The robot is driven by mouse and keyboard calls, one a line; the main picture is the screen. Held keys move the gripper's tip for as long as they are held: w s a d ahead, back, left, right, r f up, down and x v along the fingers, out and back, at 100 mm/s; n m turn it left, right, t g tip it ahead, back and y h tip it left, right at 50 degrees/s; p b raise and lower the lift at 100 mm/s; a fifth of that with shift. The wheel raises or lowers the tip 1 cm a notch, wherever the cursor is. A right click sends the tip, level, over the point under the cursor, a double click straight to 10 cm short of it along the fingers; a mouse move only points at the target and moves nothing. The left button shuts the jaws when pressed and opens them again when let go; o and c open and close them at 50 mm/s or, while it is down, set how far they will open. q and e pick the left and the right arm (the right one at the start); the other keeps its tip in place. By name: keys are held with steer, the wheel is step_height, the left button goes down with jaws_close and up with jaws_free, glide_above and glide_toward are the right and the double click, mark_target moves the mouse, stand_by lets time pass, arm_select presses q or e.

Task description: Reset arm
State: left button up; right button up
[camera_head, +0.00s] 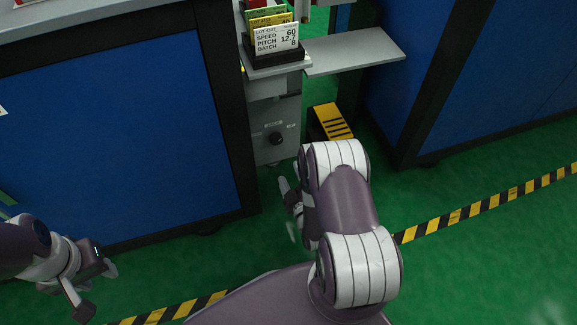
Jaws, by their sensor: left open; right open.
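My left gripper (98,290) is at the lower left, low over the green floor in front of the blue cabinet. Its fingers are spread and nothing is between them. My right gripper (287,208) is near the middle, left of my bent purple and white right arm, which partly hides it. Its fingers are apart, and I see nothing held. It is in front of the grey machine column and apart from it.
A blue cabinet (120,140) stands at the left and another blue cabinet (400,65) at the right. Cards (275,38) stand in a black holder beside a grey shelf (355,50). A yellow-black step (330,121) and striped floor tape (470,210) also show.

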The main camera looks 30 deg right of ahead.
stand_by(0.4)
steer(key=s+a+f+m+g+y+p, duration=0.1)
steer(key=s+a+f+m+g+y, duration=0.15)
steer(key=s+f+m+g, duration=0.55)
steer(key=s+a+r+g+y+p, duration=0.1)
steer(key=s+a+r+g+p, duration=0.2)
steer(key=r, duration=1.1)
steer(key=s+a+r+g+p, duration=0.2)
steer(key=s+a+r+g, duration=0.15)
steer(key=r, duration=0.95)
steer(key=s+a+r+g+y+p, duration=0.1)
steer(key=s+a+r+g+p, duration=0.2)
steer(key=r, duration=1.1)
steer(key=w+a+r+p, duration=0.1)
steer(key=r+p, duration=1.8)
steer(key=r, duration=0.2)
steer(key=w+r+t+p, duration=0.1)
steer(key=w+r+p, duration=0.1)
steer(key=r+p, duration=1.8)
step_height(320, 180, up, 2)
steer(key=shift+w+a+r+n, duration=0.15)
steer(key=shift+a+n, duration=0.15)
steer(key=shift+a, duration=0.05)
